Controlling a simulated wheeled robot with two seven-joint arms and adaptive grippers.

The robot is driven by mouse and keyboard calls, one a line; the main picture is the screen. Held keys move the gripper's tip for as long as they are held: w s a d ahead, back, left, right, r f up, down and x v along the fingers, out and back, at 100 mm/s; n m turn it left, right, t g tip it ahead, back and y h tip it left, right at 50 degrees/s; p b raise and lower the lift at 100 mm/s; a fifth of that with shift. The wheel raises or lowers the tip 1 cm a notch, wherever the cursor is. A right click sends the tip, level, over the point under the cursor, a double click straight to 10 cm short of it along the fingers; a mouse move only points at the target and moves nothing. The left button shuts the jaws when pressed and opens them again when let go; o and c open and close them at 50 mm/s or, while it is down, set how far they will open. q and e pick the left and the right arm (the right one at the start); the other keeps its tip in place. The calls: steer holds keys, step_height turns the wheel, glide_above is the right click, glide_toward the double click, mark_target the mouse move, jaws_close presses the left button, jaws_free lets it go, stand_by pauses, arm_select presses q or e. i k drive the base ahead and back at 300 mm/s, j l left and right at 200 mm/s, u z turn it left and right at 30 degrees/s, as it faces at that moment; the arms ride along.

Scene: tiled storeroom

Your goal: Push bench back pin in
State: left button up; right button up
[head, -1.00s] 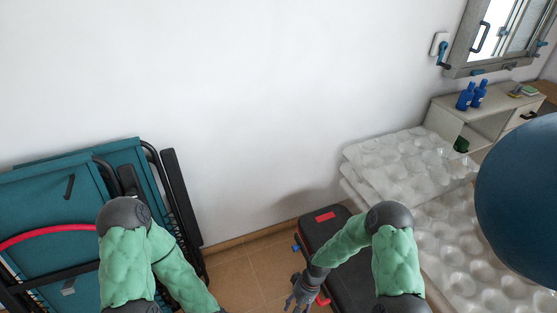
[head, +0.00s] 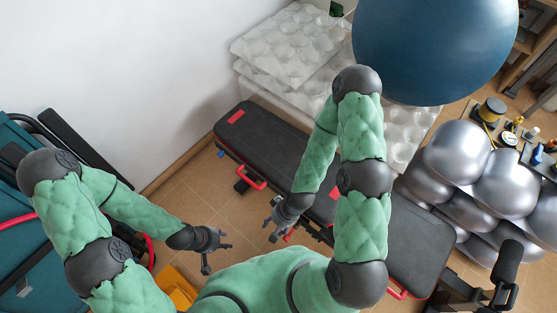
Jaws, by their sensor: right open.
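The black weight bench runs diagonally through the head view, its long back pad (head: 265,138) reaching towards the wall and another pad (head: 412,238) nearer on the right. A small blue knob (head: 220,154) shows under the back pad's far left end. A red handle (head: 248,180) sits along its near side. I cannot tell which part is the pin. My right gripper (head: 271,230) is open beside the bench's near side, with no object visible in it. My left gripper (head: 217,257) appears open and empty over the floor, left of the right one. My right arm hides the bench's middle.
Folded teal chairs (head: 18,250) lean at the left. Clear bubbled blocks (head: 285,45) and a large blue ball (head: 435,45) lie beyond the bench. Silver balls (head: 500,180) are stacked at the right. Tiled floor (head: 195,200) is free between wall and bench.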

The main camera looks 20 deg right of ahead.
mark_target(287, 238)
steer(key=k+z, duration=0.25)
steer(key=z, duration=0.2)
steer(key=k+l, duration=1.6)
steer(key=l, duration=0.15)
steer(key=k, duration=0.6)
steer(key=k+l, duration=0.15)
steer(key=k, duration=0.45)
steer(key=i+j+u, duration=0.15)
steer(key=i+u, duration=0.35)
steer(key=i, duration=0.35)
